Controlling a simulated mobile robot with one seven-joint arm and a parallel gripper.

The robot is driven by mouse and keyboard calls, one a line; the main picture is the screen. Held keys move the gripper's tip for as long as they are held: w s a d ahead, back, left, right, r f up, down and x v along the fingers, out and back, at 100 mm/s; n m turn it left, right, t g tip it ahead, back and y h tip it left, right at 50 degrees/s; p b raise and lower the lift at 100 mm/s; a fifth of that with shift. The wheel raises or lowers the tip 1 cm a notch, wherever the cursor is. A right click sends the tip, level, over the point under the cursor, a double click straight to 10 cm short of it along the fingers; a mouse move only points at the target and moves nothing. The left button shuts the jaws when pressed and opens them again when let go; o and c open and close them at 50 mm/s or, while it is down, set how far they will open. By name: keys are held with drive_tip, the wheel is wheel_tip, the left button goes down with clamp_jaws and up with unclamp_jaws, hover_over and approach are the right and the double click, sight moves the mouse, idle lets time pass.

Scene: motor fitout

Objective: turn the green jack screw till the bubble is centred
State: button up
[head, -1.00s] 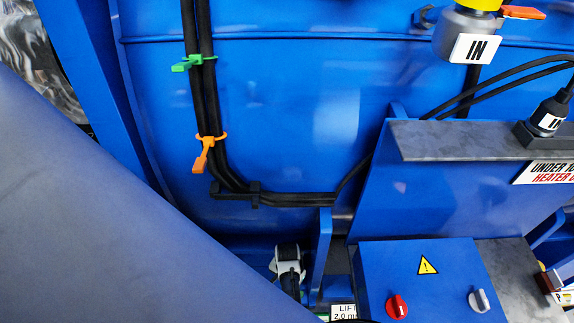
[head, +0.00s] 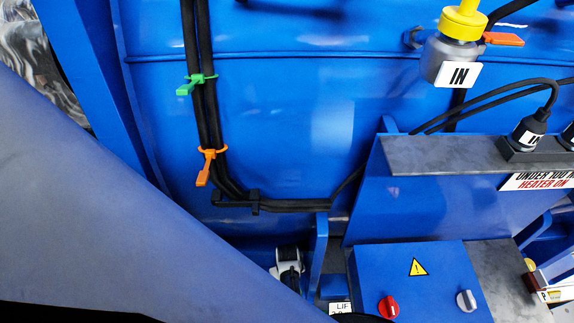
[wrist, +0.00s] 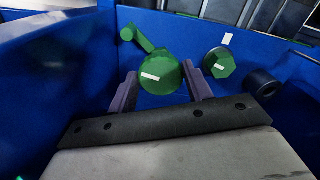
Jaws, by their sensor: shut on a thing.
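In the wrist view a green round screw head (wrist: 162,75) with a white mark sits between the two fingers of my gripper (wrist: 160,82), which is shut on it. A green crank-like arm (wrist: 138,38) reaches from it to the upper left. A second green, many-sided head (wrist: 219,63) with a white mark stands to the right, outside the fingers. I see no bubble level in either view. My gripper is out of sight in the head view, where my arm covers the lower left.
Blue walls (wrist: 65,65) stand close on both sides of my gripper, with a dark round part (wrist: 262,82) at the right. The head view shows a blue switch box (head: 405,285), a grey ledge (head: 440,155) and tied black cables (head: 205,110).

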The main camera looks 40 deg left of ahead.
drive_tip(key=shift+w+r+n, duration=0.1)
drive_tip(key=shift+n, duration=1)
drive_tip(key=o, duration=1)
wheel_tip(320, 180, up, 12)
drive_tip(key=shift+b, duration=0.75)
